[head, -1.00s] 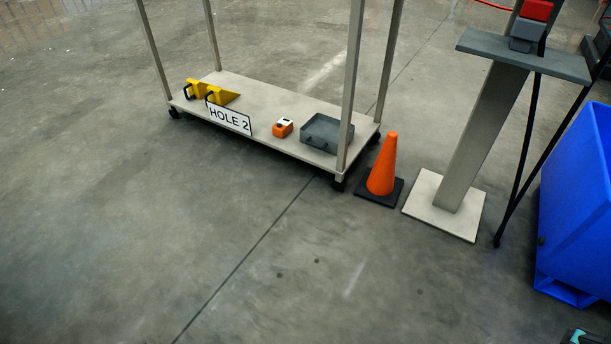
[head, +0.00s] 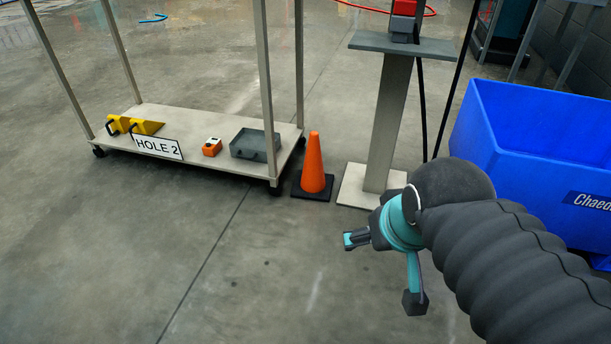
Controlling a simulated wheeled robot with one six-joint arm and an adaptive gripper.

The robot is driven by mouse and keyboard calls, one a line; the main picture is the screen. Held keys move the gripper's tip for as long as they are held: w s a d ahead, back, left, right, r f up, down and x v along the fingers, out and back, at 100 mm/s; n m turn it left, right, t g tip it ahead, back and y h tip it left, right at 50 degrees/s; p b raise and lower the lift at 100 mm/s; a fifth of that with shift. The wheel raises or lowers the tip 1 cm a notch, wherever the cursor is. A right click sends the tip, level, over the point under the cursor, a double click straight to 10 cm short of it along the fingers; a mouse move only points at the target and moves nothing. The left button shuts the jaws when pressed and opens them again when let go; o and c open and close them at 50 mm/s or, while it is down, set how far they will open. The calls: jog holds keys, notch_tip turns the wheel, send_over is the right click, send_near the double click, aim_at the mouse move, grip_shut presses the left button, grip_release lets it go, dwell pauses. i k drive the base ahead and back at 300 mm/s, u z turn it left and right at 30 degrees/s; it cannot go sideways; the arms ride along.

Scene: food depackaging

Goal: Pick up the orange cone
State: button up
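The orange cone (head: 313,165) stands upright on its black square base on the concrete floor. It is between the trolley's right end and the pedestal's pale base plate. My gripper (head: 380,270) is in the lower right, nearer the camera than the cone and apart from it. Its two teal and black fingers are spread wide, with nothing between them. The cone is in full view, and my arm does not cover it.
A pedestal (head: 388,120) is right of the cone, with a blue bin (head: 540,200) beyond. The front floor is clear.

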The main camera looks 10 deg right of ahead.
aim_at(311, 182)
jog(key=z, duration=0.8)
jog(key=i, duration=1.35)
jog(key=u, duration=2.3)
